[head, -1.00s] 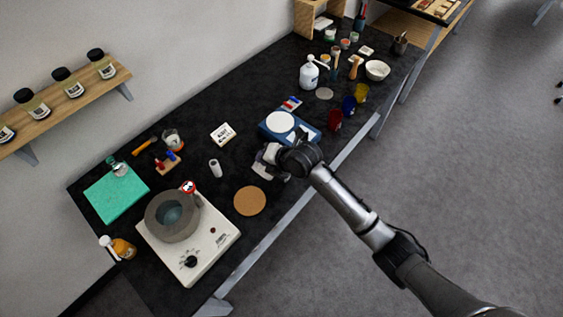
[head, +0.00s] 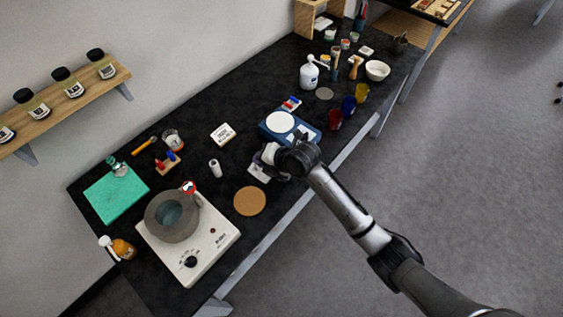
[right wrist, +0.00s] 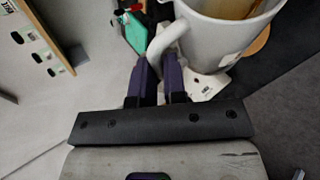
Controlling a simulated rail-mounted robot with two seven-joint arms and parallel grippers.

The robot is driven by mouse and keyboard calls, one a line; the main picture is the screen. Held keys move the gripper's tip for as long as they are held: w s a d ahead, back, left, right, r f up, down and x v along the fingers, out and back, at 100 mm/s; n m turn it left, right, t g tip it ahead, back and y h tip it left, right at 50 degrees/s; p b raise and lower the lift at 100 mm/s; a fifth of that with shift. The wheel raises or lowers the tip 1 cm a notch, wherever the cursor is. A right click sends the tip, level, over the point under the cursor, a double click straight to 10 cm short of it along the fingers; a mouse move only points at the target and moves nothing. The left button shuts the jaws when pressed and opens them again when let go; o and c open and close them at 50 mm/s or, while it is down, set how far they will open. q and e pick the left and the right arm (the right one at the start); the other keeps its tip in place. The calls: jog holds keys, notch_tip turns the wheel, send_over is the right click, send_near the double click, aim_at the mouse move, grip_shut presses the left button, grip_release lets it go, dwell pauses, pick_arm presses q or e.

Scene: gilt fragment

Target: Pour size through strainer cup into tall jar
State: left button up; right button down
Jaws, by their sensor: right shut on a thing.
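My right gripper (right wrist: 160,70) is shut on the handle of a white mug (right wrist: 218,42), with something brown inside it. In the head view my right gripper (head: 270,160) is over the table, just in front of the blue scale; the arm partly hides the mug there. A glass jar (head: 172,141) with reddish contents stands near the back edge, and a small white cylinder (head: 215,168) stands upright left of the gripper. I cannot tell which vessel is the tall jar or the strainer cup. My left gripper is not in view.
A white hot plate (head: 205,250) carries a grey round pot (head: 172,215). A cork disc (head: 250,201) lies beside it near the front edge. The black table between has some free room.

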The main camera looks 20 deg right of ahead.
aim_at(254, 167)
jog(key=shift+s+a+r, duration=0.1)
dwell(0.4)
dwell(0.4)
jog(key=shift+s+a+r+n+t+h+p, duration=0.1)
jog(key=shift+s+a+n+t+h+p, duration=0.15)
jog(key=shift+s+a+n+h+p, duration=0.25)
jog(key=shift+s+a+r+n+t+h+p, duration=0.1)
jog(key=shift+s+a+n+t+h+p, duration=0.15)
jog(key=shift+a+p, duration=0.35)
jog(key=shift+w+a+f+h, duration=0.1)
jog(key=shift+f+h, duration=0.15)
jog(key=shift+a+r+n+t+h+p, duration=0.1)
jog(key=shift+n+t+h+p, duration=0.2)
jog(key=shift+p, duration=0.2)
jog(key=shift+s+a+f+n+t+h+p, duration=0.4)
jog(key=shift+a+f+n+h+p, duration=0.1)
jog(key=shift+a+h, duration=0.1)
